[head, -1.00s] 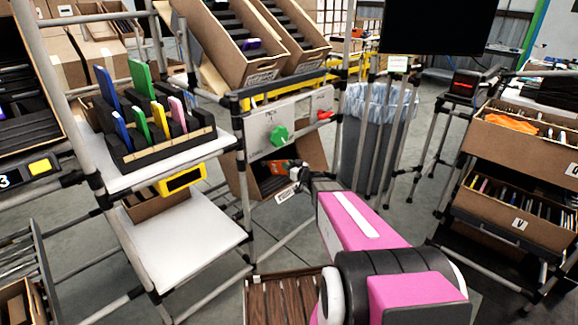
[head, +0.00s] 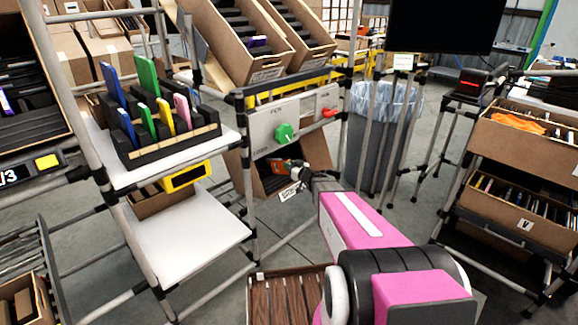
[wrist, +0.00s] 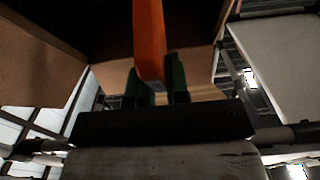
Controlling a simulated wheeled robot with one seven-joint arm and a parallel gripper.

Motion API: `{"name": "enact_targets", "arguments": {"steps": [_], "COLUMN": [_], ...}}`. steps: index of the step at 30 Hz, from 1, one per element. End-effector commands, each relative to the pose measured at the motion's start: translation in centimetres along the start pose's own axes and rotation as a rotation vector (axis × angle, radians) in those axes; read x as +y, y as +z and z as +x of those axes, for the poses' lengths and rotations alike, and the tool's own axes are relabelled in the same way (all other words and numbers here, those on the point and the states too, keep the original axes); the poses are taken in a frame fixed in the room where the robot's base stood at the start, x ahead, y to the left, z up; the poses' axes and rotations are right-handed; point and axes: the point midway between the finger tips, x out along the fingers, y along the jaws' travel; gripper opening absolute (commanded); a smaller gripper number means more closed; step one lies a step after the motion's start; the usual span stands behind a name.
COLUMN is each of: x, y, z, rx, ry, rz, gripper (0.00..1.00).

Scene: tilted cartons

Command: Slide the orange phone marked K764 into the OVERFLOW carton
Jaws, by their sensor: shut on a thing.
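The orange phone (head: 280,167) is in my gripper at the mouth of a brown carton low under a grey panel. It also shows in the wrist view (wrist: 149,40), its near end between two green fingertips (wrist: 156,86). My gripper (head: 292,167) is shut on it. The far end of the phone points into the dark inside of the carton (head: 242,178), whose side wall also shows in the wrist view (wrist: 40,60). A white label (head: 290,191) hangs at the carton's front; its print is too small to read. The phone's marking is not visible.
The grey panel (head: 262,128) with a green knob (head: 284,133) and a red handle (head: 328,113) sits just above the carton. A white shelf (head: 190,238) stands left. A lined bin (head: 375,145) stands right behind. A rack of colored phones (head: 165,146) is upper left.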

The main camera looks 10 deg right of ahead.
Motion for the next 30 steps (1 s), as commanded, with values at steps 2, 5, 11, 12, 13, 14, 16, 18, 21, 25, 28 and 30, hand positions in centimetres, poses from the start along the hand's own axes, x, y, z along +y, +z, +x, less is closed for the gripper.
{"name": "enact_targets", "arguments": {"steps": [2,5,11,12,13,14,16,18,21,25,28,30], "x": [-0.01,-0.02,0.0,0.0,0.0,0.01,0.01,0.01,-0.01,-0.02,-0.01,-0.01], "y": [-0.03,-0.03,0.03,0.06,0.09,0.13,0.21,0.3,0.35,0.35,0.35,0.35], "z": [-0.01,-0.01,0.1,0.18,0.24,0.32,0.5,0.68,0.8,0.79,0.79,0.78], "rx": [0.001,0.001,0.0,0.0,0.0,0.0,0.001,0.0,0.0,0.0,0.0,0.0], "ry": [0.0,0.0,-0.001,-0.001,-0.001,-0.001,-0.001,-0.001,-0.001,-0.001,-0.001,-0.001], "rz": [0.0,0.0,0.0,0.0,0.0,0.0,0.0,0.0,0.0,0.0,0.0,0.0], "gripper": [0.0,0.0,0.0,0.0,0.0,0.0,0.0,0.0,0.0,0.0,0.0,0.0]}}
